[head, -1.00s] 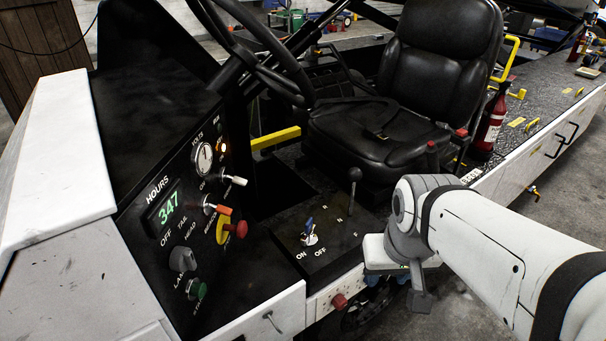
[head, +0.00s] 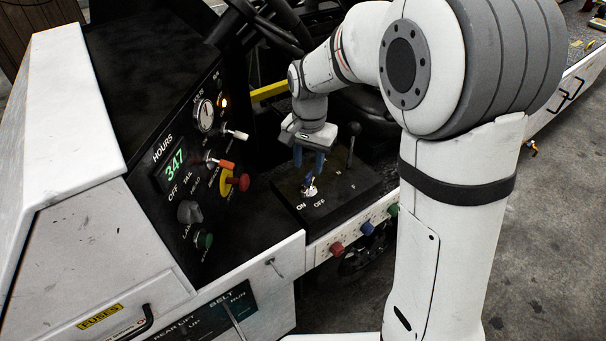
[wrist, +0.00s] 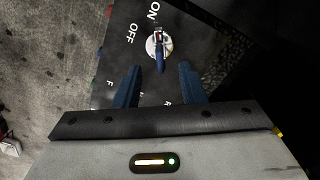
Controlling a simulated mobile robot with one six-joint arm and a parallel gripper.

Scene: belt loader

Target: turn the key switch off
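The key switch (head: 309,191) is a round silver switch with a blue key, on the black console top beside the white ON and OFF labels. In the wrist view the key switch (wrist: 154,45) lies ahead of my fingertips, with OFF to its left and ON above it. Which label the key points to is hard to tell. My gripper (head: 309,168) is above the switch in the head view, pointing down. In the wrist view my gripper (wrist: 158,72) has its two blue fingers spread apart, with nothing between them.
A black lever (head: 352,145) stands behind the switch, near my gripper. The dash at left holds a red button (head: 243,182), a green button (head: 204,239) and toggles. Red, blue and green knobs line the panel's front edge. The seat is behind my arm.

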